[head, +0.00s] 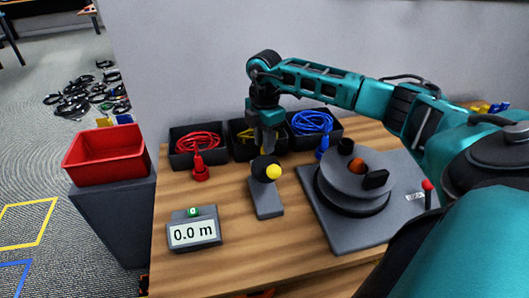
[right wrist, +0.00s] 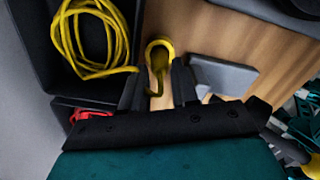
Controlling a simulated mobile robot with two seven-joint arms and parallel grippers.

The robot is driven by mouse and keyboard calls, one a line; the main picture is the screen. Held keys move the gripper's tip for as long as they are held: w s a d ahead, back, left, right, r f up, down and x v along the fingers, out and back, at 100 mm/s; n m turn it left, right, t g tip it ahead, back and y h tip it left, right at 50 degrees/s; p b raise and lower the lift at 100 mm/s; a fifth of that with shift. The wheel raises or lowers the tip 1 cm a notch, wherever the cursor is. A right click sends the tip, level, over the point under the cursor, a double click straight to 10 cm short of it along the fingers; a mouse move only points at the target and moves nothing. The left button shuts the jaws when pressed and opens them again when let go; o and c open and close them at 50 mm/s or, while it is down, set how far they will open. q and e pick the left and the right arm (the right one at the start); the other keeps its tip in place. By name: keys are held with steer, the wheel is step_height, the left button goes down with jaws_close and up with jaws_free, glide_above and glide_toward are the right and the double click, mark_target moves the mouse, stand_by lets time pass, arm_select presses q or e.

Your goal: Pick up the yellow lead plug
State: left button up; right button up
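The yellow lead plug (right wrist: 157,60) shows in the right wrist view, at a round yellow stand beside the bin with the yellow lead coil (right wrist: 84,38). My right gripper (right wrist: 157,92) is open, with its two fingers apart on either side of the plug's line. No firm contact shows. In the head view the right gripper (head: 267,140) points down at the front of the middle bin. It hides the plug there, and only part of the yellow lead (head: 241,135) shows. My left gripper is not in view.
Red (head: 199,168) and blue (head: 321,151) plugs stand by their bins.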

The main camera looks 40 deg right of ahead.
step_height(320, 180, down, 2)
steer(key=shift+f, duration=0.2)
jaws_close()
steer(key=shift+r, duration=0.1)
step_height(320, 180, up, 20)
steer(key=p, duration=0.2)
stand_by(0.5)
